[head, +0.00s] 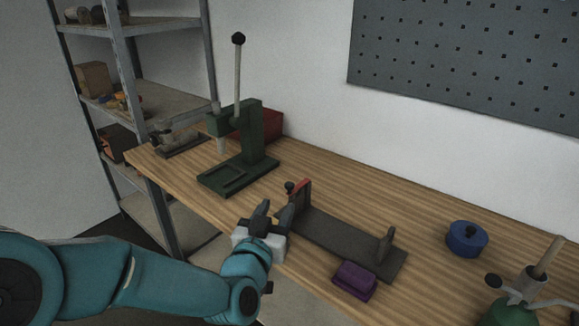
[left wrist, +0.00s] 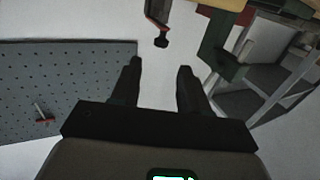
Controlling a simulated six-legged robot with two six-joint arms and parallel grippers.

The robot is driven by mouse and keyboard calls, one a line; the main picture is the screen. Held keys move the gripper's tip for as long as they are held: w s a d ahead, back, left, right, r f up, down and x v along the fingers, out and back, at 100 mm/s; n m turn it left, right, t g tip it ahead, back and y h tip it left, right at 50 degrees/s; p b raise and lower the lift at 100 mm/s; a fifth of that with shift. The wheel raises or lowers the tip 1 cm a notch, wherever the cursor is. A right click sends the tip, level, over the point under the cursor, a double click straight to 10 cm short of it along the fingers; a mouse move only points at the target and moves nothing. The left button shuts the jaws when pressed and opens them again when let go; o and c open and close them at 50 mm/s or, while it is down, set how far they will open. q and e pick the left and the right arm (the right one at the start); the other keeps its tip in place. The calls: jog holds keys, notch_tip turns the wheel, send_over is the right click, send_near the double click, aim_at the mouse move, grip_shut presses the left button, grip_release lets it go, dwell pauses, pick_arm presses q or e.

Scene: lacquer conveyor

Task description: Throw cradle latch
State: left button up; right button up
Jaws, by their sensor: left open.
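The cradle (head: 340,236) is a dark grey base with an upright at each end, lying along the bench. At its left upright is a red latch lever (head: 302,187) with a black knob (head: 289,187). In the left wrist view, the lever (left wrist: 155,12) and knob (left wrist: 161,42) appear at the top, beyond the fingertips and roughly in line with the gap. My left gripper (head: 274,208) is open and empty, just in front of and left of the latch end. It also shows in the left wrist view (left wrist: 160,68). My right gripper is not in view.
A green press (head: 250,140) with a tall lever stands behind left, with a red box (head: 268,125) behind it. A purple block (head: 354,280) lies before the cradle. A blue round container (head: 466,239) is at right. Metal shelving (head: 135,30) stands left; a pegboard (head: 470,60) hangs behind.

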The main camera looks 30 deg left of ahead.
aim_at(288, 186)
pick_arm(q)
jog(key=p+x, duration=0.1)
jog(key=x, duration=0.9)
jog(key=shift+w+a+f, duration=0.1)
jog(key=shift+w, duration=0.05)
grip_shut()
